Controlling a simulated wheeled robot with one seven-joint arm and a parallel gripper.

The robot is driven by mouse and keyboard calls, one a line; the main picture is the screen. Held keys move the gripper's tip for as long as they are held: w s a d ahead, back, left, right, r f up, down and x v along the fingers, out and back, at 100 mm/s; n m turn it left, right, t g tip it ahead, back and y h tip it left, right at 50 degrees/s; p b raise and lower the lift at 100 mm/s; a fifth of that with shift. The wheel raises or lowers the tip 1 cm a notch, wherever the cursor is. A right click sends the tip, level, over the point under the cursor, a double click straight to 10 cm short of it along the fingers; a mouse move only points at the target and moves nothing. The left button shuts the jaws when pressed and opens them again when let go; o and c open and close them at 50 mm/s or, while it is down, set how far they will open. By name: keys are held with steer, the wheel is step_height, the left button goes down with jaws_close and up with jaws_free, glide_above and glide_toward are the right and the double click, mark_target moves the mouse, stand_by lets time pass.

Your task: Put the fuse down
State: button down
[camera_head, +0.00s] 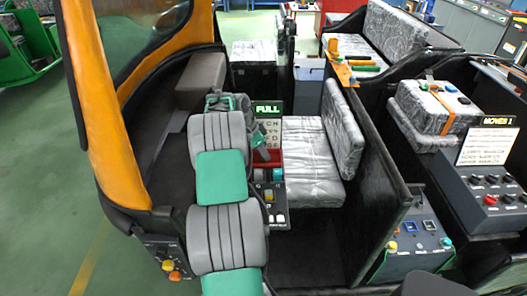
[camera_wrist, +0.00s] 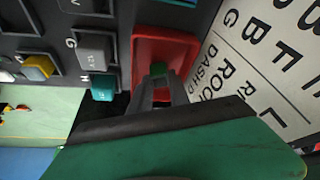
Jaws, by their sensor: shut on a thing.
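In the wrist view, the two grey fingers of my gripper (camera_wrist: 159,88) are shut on a small green piece, which looks like the fuse (camera_wrist: 158,69). Most of it is hidden by the fingers. The fingertips are over a red tray (camera_wrist: 180,42), and I cannot tell whether the fuse touches its floor.
A dark panel left of the tray holds a yellow fuse (camera_wrist: 38,67), a grey one (camera_wrist: 95,50) and a teal one (camera_wrist: 103,87) in labelled slots. A white lettered board (camera_wrist: 250,70) rises close on the right. A silver-covered seat (camera_head: 308,155) is beside the panel.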

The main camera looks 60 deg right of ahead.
steer(key=shift+f, duration=0.25)
steer(key=c, duration=1.5)
jaws_free()
steer(key=shift+r, duration=0.1)
steer(key=shift+r, duration=0.1)
steer(key=v, duration=1.2)
